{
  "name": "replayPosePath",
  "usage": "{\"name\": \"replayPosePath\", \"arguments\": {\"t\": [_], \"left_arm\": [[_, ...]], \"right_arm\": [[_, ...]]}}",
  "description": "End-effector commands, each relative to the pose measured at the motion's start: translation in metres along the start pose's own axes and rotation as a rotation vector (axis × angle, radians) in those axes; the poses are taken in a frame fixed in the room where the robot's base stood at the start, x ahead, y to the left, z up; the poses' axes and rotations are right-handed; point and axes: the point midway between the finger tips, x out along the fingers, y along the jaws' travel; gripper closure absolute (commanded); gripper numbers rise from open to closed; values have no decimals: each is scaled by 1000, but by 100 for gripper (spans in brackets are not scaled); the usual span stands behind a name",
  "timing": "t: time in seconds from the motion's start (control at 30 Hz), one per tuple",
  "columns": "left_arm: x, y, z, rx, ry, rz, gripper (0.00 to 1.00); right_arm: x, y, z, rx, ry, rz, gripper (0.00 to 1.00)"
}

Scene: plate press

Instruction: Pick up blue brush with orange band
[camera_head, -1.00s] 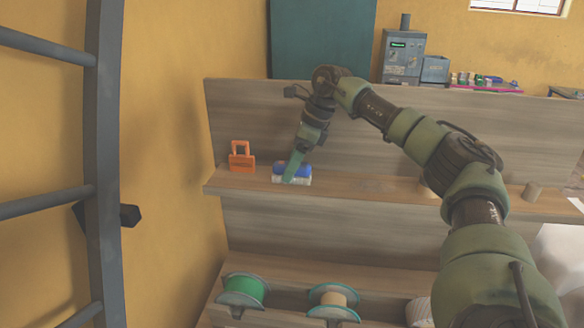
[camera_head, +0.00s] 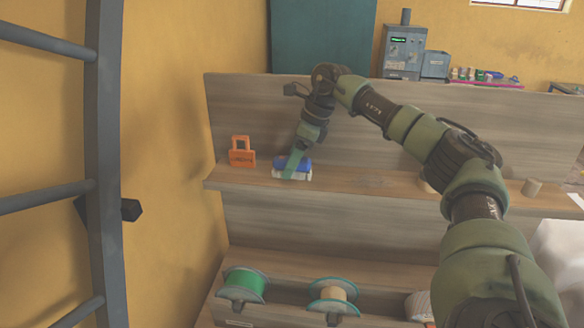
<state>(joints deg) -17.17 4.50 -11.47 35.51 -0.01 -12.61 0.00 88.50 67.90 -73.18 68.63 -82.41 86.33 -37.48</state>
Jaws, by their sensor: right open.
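A blue and white object (camera_head: 306,165), which looks like the brush with its white bristles down, lies on the wooden shelf near its left end. I cannot make out an orange band on it. My right gripper (camera_head: 290,174) points down at it, with its green fingers in front of the middle of the object. It is open. The fingers hide part of the brush, and I cannot tell whether they touch it. My left gripper is not in view.
An orange padlock-shaped item (camera_head: 242,152) stands left of the brush. A green spool (camera_head: 244,283) and a tan spool (camera_head: 333,294) sit below. A grey ladder (camera_head: 94,150) stands at left.

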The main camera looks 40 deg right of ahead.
Motion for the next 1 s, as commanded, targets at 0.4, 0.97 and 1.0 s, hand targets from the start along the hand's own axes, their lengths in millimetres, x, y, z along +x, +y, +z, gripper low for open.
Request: {"name": "replayPosePath", "arguments": {"t": [0.4,0.97,1.0], "left_arm": [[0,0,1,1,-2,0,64],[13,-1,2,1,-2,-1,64],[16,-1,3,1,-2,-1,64]], "right_arm": [[0,0,0,0,-1,0,100],[-44,0,20,-2,-7,-2,100],[-53,0,24,-3,-8,-3,100]]}}
